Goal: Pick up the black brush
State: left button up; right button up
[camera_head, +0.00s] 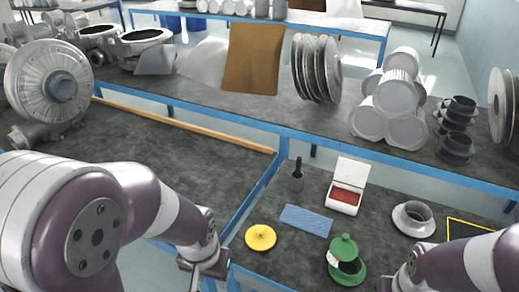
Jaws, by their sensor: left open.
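The black brush (298,166) stands upright at the back of the near bench, its thin black handle pointing up from a small dark grey cup (297,183). Its lower end is hidden in the cup. My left gripper (208,272) is at the bottom of the picture, low and to the left of the brush, well apart from it. It is open, and I see nothing held in it. My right gripper (392,284) is at the bottom edge, mostly cut off, to the right and in front of the brush; its jaws do not show clearly.
A white open box with red inside (343,198) stands right of the cup. A blue cloth (306,221), a yellow disc (260,237), a green part (345,262) and a grey flanged ring (413,219) lie nearer. A blue bench edge (262,188) runs left of the cup.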

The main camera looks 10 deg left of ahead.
aim_at(298, 162)
jog(key=i+j, duration=0.15)
jog(key=z, duration=5.35)
jog(key=u, duration=5.4)
jog(key=i+u, duration=0.2)
jog(key=u, duration=0.2)
jog(key=i+u, duration=0.2)
jog(key=u, duration=0.2)
jog(key=i+u, duration=0.2)
jog(key=u, duration=0.2)
